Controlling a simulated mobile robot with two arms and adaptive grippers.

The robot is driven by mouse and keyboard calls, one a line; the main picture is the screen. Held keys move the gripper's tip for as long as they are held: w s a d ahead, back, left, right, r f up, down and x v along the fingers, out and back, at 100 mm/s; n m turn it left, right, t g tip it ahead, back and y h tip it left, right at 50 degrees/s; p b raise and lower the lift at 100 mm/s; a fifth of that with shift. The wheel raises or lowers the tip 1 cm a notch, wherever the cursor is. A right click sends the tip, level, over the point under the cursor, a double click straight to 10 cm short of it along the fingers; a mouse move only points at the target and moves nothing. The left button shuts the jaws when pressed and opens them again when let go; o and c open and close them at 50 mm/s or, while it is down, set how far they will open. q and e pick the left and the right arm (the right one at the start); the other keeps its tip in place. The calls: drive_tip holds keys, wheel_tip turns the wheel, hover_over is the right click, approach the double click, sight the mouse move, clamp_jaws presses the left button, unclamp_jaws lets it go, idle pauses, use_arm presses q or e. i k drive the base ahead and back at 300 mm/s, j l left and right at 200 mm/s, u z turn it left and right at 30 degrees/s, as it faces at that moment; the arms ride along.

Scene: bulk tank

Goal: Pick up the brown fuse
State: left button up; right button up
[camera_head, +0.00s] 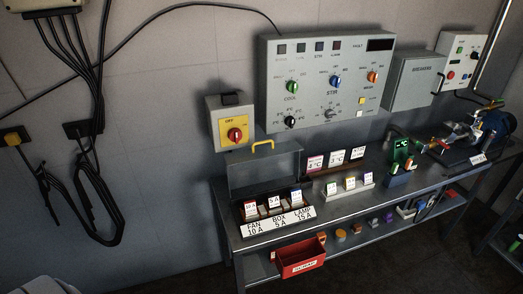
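A fuse holder (277,226) with a white label reading FAN 10 A, BOX 5 A and LAMP 15 A stands at the left front of the metal bench. Three small fuses with white faces stand in it: a red one (250,208) at left, one that looks brown (274,203) in the middle above BOX 5 A, and a blue one (297,199) at right. The middle one is small and dark, so its colour is not certain. A pale rack (348,191) with several white-faced pieces stands to the right. Neither of my grippers is in view.
Behind the fuse holder is an open grey box (265,176) with a yellow handle. A red bin (302,262) sits below the bench front. A control panel (327,80) and yellow switch (234,135) are on the wall. A pump (484,132) stands at the bench's right.

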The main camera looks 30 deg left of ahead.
sight(273, 203)
drive_tip(key=i+l+u, duration=0.1)
drive_tip(key=u, duration=0.3)
drive_tip(key=l+u, duration=0.55)
drive_tip(key=u, duration=0.2)
drive_tip(key=i, duration=0.05)
